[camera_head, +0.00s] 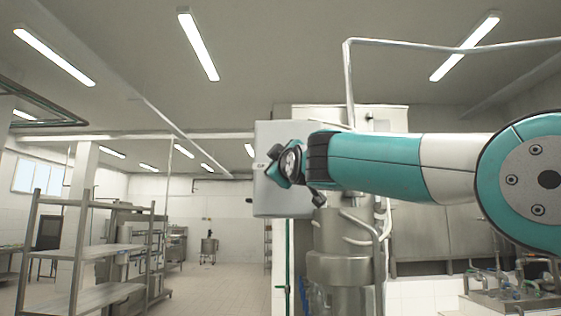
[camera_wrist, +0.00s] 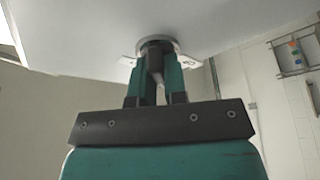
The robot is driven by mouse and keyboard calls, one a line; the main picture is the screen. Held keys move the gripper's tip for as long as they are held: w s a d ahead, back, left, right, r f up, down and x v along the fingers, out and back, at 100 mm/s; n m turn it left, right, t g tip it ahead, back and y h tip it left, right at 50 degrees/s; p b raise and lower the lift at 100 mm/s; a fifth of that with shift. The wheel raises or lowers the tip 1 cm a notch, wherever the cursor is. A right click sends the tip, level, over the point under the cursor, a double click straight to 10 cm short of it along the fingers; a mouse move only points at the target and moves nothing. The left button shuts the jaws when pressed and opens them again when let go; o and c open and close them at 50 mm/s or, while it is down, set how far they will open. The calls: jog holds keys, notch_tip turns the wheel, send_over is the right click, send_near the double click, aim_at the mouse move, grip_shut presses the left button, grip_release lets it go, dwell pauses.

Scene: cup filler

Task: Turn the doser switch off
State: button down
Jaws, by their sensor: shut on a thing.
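The doser switch (camera_wrist: 158,46) shows in the wrist view as a round grey base with a dark knob on a pale panel. My gripper (camera_wrist: 157,72) is at the switch, with its two teal fingers closed around the knob. The fingers hide most of the knob, so I cannot tell which way it is turned. In the head view my gripper (camera_head: 272,172) reaches the front of a light grey cabinet (camera_head: 280,135). A small label shows beside it there, and my wrist hides the switch.
A steel vessel with pipes (camera_head: 340,265) stands below and behind my arm. A metal shelf rack (camera_head: 95,252) is at the left. A steel unit with valves (camera_head: 515,295) is at the lower right.

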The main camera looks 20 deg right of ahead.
jog(key=n+p, duration=0.1)
jog(key=n, duration=0.1)
jog(key=n+g+y, duration=0.1)
jog(key=n, duration=0.2)
jog(key=shift+g+p, duration=0.3)
jog(key=shift+p, duration=0.05)
jog(key=shift+n+g+p, duration=0.6)
jog(key=shift+n+p, duration=0.1)
jog(key=shift+n, duration=0.9)
jog(key=shift+f, duration=0.1)
jog(key=shift+y, duration=0.3)
jog(key=c, duration=1.2)
grip_release()
jog(key=shift+o, duration=0.2)
jog(key=s+d+b, duration=0.1)
jog(key=s+b, duration=0.7)
jog(key=s, duration=0.9)
jog(key=shift+s+d, duration=0.15)
jog(key=shift+d, duration=0.05)
